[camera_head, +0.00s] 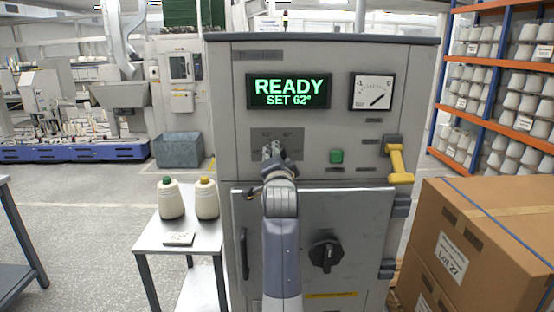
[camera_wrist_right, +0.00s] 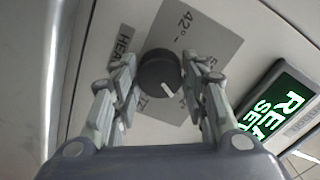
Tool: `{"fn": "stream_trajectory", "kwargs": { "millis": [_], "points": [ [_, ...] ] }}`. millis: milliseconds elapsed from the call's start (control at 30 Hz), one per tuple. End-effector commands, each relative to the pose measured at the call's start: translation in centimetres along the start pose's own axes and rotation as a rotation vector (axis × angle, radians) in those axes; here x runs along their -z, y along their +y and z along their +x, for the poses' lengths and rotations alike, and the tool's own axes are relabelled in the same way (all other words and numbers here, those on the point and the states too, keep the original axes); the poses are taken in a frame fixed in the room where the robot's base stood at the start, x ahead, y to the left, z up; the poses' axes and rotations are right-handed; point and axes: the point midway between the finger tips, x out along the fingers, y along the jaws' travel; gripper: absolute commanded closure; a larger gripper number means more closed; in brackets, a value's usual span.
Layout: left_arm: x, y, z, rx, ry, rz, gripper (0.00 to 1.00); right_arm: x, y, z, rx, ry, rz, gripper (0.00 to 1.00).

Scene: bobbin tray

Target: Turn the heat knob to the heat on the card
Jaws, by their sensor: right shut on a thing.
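The heat knob (camera_wrist_right: 160,72) is a dark round knob on a grey plate (camera_wrist_right: 200,35) with degree marks; "42°" is readable and others are partly covered. Its white pointer faces down and right in the right wrist view. My right gripper (camera_wrist_right: 157,85) is shut on the knob, one finger on each side. In the head view the same gripper (camera_head: 273,158) reaches the panel and hides the knob. The green display (camera_head: 288,91) reads READY, SET 62°. A small card (camera_head: 179,239) lies on the side table; its print is too small to read. My left gripper is out of view.
The machine has a dial gauge (camera_head: 373,92), green button (camera_head: 337,156), yellow handle (camera_head: 399,165) and black door knob (camera_head: 326,252). Cardboard boxes (camera_head: 495,240) stand at the right.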

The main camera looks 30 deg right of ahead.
Motion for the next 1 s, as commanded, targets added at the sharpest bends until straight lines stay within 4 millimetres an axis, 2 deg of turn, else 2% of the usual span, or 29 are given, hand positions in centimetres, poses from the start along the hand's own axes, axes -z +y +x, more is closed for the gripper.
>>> {"fn": "stream_trajectory", "kwargs": {
  "millis": [233, 267, 333, 733, 867, 1000],
  "points": [
    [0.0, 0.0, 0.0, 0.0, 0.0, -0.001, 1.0, 0.0, 0.0, 0.0, 0.001, 0.0, 0.0, 0.83],
    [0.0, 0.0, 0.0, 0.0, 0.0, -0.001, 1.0, 0.0, 0.0, 0.0, 0.001, 0.0, -0.001, 0.55],
    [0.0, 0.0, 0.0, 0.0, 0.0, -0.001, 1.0, 0.0, 0.0, 0.0, 0.001, 0.0, -0.001, 0.39],
    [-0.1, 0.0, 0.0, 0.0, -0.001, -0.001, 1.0, 0.3, -0.5, 0.0, 0.003, 0.002, 0.0, 0.39],
    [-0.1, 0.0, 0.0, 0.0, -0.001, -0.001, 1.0, 1.1, -2.0, 0.0, 0.005, 0.003, 0.002, 0.39],
    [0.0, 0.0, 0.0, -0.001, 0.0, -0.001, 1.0, 2.6, -4.8, -0.1, 0.012, 0.004, 0.005, 0.39]
  ]
}}
